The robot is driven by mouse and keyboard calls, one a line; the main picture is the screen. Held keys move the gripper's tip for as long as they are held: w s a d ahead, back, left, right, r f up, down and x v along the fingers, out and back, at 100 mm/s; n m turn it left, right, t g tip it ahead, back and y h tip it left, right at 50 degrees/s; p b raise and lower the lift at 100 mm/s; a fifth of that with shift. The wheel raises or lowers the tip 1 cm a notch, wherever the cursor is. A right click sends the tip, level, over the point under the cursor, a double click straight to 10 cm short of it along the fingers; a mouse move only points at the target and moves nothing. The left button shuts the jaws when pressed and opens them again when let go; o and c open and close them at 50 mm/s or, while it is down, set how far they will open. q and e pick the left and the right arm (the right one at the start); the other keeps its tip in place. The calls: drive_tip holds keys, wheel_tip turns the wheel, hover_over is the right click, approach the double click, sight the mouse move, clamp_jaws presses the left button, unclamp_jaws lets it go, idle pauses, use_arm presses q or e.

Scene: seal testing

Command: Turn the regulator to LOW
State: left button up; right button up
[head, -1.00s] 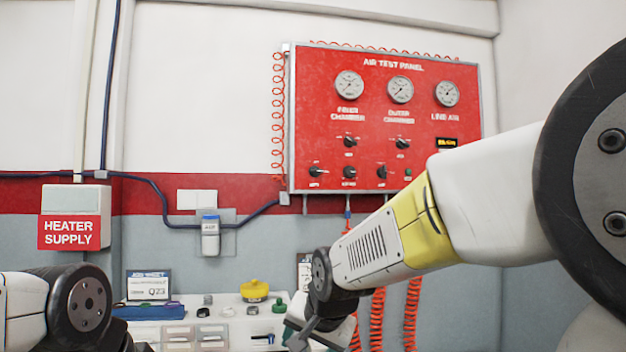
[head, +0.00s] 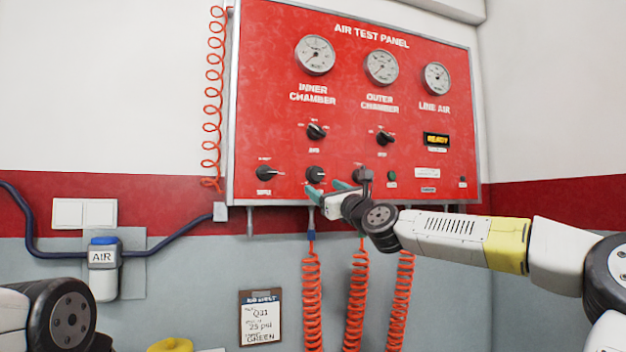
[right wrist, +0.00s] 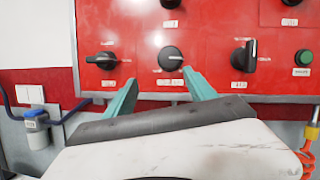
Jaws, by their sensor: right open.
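The red air test panel (head: 450,100) has a bottom row of black knobs. The middle knob (head: 315,174) is just above my right gripper (head: 328,189), which is open and empty. In the right wrist view this knob (right wrist: 170,58) lies ahead of the two green fingertips (right wrist: 160,79), around the gap between them, and is not gripped. A left knob (head: 266,173) and a right knob (head: 361,174) flank it; the right one is partly hidden by my gripper in the head view. The small labels are too blurred to tell which is the regulator. My left gripper is out of view.
Two more knobs (head: 316,131) (head: 385,137) sit higher, under gauges. A green button (head: 392,175) is right of the bottom knobs. Orange coiled hoses (head: 312,300) hang below the panel. An air filter (head: 103,268) and a clipboard (head: 261,318) are on the wall.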

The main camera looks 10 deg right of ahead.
sight(318, 175)
drive_tip(key=shift+m+t+h, duration=0.3)
drive_tip(key=shift+m, duration=0.2)
drive_tip(key=shift+w+a+r, duration=0.1)
drive_tip(key=shift+w+r, duration=0.6)
drive_tip(key=shift+w, duration=0.45)
drive_tip(key=shift+w+a+r, duration=0.1)
drive_tip(key=shift+w+r, duration=0.65)
drive_tip(key=shift+w, duration=0.45)
drive_tip(key=shift+w+r, duration=0.7)
drive_tip(key=shift+w, duration=0.45)
drive_tip(key=shift+c, duration=0.4)
drive_tip(key=c, duration=1.3)
